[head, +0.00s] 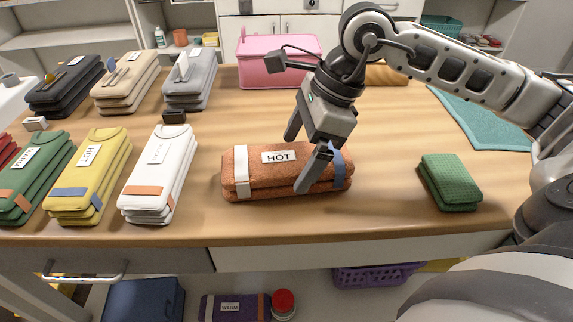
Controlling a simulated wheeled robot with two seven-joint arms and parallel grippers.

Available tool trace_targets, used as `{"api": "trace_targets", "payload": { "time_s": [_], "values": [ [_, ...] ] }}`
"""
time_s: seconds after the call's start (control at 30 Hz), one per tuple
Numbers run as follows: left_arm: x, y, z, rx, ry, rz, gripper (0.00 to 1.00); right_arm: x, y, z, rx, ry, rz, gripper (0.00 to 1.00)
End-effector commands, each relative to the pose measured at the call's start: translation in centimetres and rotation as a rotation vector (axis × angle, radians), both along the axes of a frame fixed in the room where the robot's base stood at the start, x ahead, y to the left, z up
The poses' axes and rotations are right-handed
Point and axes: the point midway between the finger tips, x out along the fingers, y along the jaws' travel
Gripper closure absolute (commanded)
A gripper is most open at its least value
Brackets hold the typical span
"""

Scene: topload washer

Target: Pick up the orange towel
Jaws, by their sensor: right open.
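The orange towel (262,181) is a folded bundle with a white band on its left, a blue band on its right and a white "HOT" label. It lies flat on the wooden table near the front edge. My right gripper (299,160) is open over the right half of the towel. One finger is on the far side and the other hangs in front of the near side. I cannot tell whether the fingers touch the towel. My left gripper is not in view.
Folded green, yellow (108,170) and white (160,160) bundles lie to the left, with dark, beige and grey bundles behind. A green cloth (451,182) lies to the right. A pink box (265,68) stands behind. The table (390,215) is clear between towel and green cloth.

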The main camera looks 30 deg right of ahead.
Motion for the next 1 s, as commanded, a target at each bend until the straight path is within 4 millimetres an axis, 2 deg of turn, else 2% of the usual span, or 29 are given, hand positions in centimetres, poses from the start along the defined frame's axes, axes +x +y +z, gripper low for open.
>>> {"api": "trace_targets", "payload": {
  "time_s": [0.1, 0.2, 0.47, 0.57, 0.6, 0.67, 1.0],
  "values": [
    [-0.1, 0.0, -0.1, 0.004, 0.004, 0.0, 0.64, 0.4, 0.6, -1.7, 0.001, 0.004, 0.001, 0.04],
    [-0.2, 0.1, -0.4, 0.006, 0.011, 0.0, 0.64, 0.5, 0.9, -2.5, 0.001, 0.002, 0.001, 0.04],
    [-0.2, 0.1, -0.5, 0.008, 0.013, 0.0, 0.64, 0.6, 0.9, -2.8, 0.0, 0.0, 0.0, 0.04],
    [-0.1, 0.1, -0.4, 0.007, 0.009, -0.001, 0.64, 0.6, 0.9, -2.7, 0.0, 0.0, 0.0, 0.29],
    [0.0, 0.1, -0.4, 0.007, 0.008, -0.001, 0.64, 0.6, 0.9, -2.7, 0.0, 0.0, 0.0, 0.4],
    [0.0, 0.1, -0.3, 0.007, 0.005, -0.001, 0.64, 0.6, 0.9, -2.7, 0.0, 0.0, 0.0, 0.54],
    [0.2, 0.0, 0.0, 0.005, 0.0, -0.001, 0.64, 0.6, 0.9, -2.5, 0.0, -0.001, 0.0, 0.54]
  ]
}}
